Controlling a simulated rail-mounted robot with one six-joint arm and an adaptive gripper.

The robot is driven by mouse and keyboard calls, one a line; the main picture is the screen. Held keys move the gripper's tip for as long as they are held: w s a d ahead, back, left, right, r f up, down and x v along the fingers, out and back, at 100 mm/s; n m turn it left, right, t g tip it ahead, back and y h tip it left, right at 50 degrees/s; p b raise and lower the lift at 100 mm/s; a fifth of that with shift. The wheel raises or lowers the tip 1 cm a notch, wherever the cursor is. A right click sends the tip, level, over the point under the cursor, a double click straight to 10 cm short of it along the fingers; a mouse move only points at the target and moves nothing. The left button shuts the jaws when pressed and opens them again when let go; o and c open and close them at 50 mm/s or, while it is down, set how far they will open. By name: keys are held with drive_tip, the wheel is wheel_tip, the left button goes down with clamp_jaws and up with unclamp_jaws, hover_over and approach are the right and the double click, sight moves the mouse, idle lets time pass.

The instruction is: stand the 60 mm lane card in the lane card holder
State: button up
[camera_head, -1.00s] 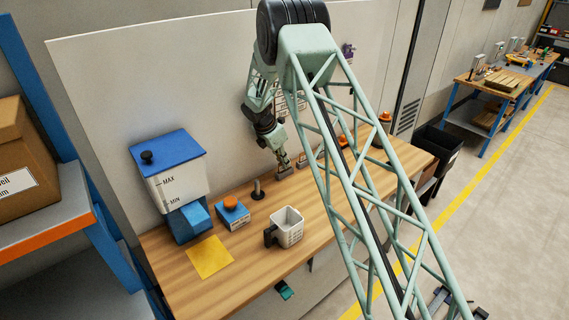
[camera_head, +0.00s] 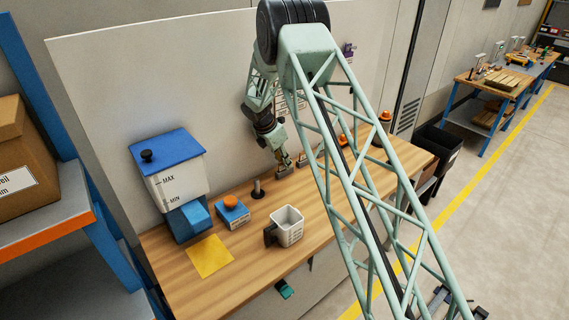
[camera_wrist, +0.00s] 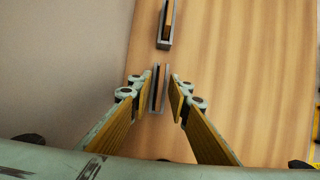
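My gripper (camera_wrist: 161,86) is open in the wrist view, its two yellow-padded fingers apart on either side of a small grey slotted block (camera_wrist: 157,92). A thin dark and reddish line runs along the slot. A second grey slotted block (camera_wrist: 167,26) stands farther up the picture, with something brown in its slot. I cannot tell which block is the lane card holder. No card shows clearly between the fingers. In the head view my gripper (camera_head: 283,163) is low over the bench, at a grey block (camera_head: 285,172).
A pale panel stands behind. My arm hides part of the bench.

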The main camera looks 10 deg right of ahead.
drive_tip(key=v, duration=1.3)
drive_tip(key=shift+w+r, duration=0.15)
drive_tip(key=shift+r, duration=0.25)
drive_tip(key=shift+a, duration=0.1)
idle(0.4)
